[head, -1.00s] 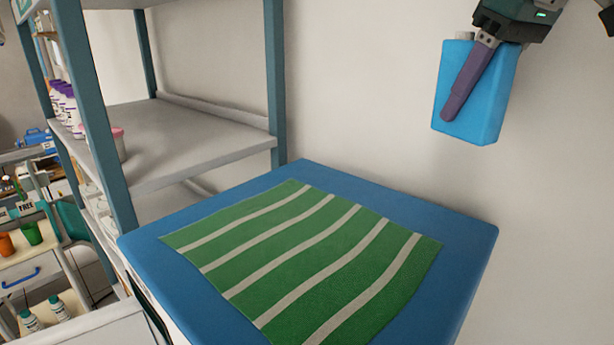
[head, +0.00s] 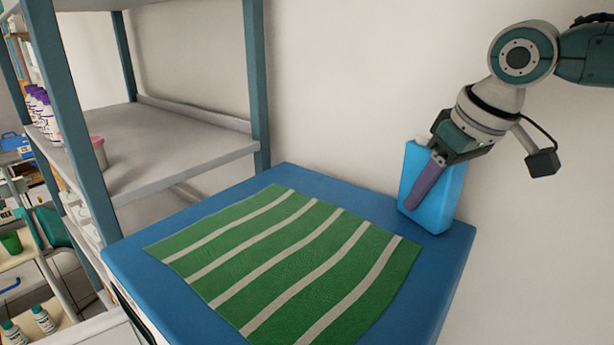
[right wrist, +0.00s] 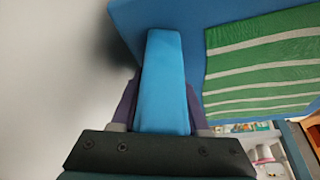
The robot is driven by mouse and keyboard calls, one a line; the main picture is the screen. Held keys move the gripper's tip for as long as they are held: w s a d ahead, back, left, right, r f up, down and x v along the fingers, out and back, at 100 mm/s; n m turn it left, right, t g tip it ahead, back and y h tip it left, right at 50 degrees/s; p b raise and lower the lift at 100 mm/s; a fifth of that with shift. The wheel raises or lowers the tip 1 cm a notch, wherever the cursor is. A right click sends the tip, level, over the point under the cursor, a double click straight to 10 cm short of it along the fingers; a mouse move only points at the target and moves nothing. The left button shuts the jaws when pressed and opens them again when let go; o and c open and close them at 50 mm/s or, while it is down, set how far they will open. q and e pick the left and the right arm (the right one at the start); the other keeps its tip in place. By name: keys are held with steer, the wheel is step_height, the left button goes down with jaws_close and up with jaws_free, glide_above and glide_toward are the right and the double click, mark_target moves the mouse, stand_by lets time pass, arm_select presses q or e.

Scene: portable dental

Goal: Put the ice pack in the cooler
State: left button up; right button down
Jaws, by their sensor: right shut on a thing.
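The ice pack (head: 445,197) is a bright blue flat block with a small pale cap, held nearly upright. My right gripper (head: 424,190) is shut on it, with a purple finger across its face. In the right wrist view the ice pack (right wrist: 163,85) sits between both fingers. Its lower end is over the back right corner of a blue-topped box (head: 445,262), which looks like the cooler with its lid closed. I cannot tell whether it touches the top. A green cloth with pale stripes (head: 290,262) covers most of that top. My left gripper is out of view.
A grey shelf unit with teal posts (head: 258,85) stands behind and left of the blue-topped box. It holds white and purple bottles (head: 42,112) and a pink-lidded tub (head: 98,152). A pale wall (head: 350,80) is close behind the ice pack.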

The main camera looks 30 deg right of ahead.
steer(key=shift+f, duration=0.1)
steer(key=c, duration=0.8)
jaws_free()
steer(key=o, duration=0.4)
